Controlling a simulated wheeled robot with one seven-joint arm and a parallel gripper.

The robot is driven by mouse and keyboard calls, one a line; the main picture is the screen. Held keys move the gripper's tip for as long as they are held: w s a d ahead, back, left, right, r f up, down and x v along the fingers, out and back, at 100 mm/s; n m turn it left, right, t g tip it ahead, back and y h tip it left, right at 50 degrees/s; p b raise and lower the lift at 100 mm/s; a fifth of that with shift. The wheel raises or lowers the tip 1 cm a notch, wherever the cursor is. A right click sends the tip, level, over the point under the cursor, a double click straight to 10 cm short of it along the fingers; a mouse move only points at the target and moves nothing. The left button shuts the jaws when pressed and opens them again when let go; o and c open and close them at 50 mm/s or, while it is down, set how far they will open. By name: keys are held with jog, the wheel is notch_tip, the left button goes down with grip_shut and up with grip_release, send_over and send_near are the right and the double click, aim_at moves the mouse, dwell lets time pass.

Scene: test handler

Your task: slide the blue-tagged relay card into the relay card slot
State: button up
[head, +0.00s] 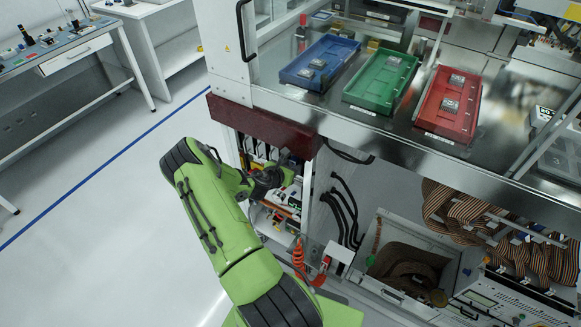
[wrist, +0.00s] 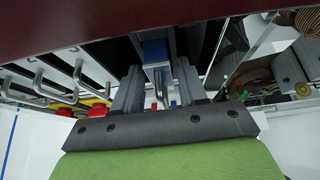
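The blue-tagged relay card (wrist: 155,50) shows in the wrist view as a narrow front with a blue tag and a metal pull handle (wrist: 162,88). My gripper (wrist: 158,85) is open, one dark finger on each side of that handle, with a narrow gap visible on both sides. In the head view my gripper (head: 272,178) is at the open cabinet bay below the dark red beam, and it hides the card there. The slot itself and how deep the card sits in it cannot be made out.
Several metal handles (wrist: 62,82) of neighbouring cards stand close on the left in the wrist view. The dark red beam (head: 262,126) hangs just above my gripper. Blue (head: 320,62), green (head: 381,80) and red (head: 449,103) trays lie on the worktop. The floor at left is clear.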

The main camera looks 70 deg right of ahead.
jog(key=shift+a, duration=0.1)
dwell(0.3)
jog(key=shift+w+a, duration=0.15)
jog(key=shift+a, duration=0.8)
jog(key=o, duration=0.6)
jog(key=v, duration=1.5)
jog(key=shift+w+a+r+p, duration=0.1)
jog(key=shift+w+a+p, duration=0.05)
jog(key=shift+a+p, duration=0.2)
jog(key=shift+c, duration=0.4)
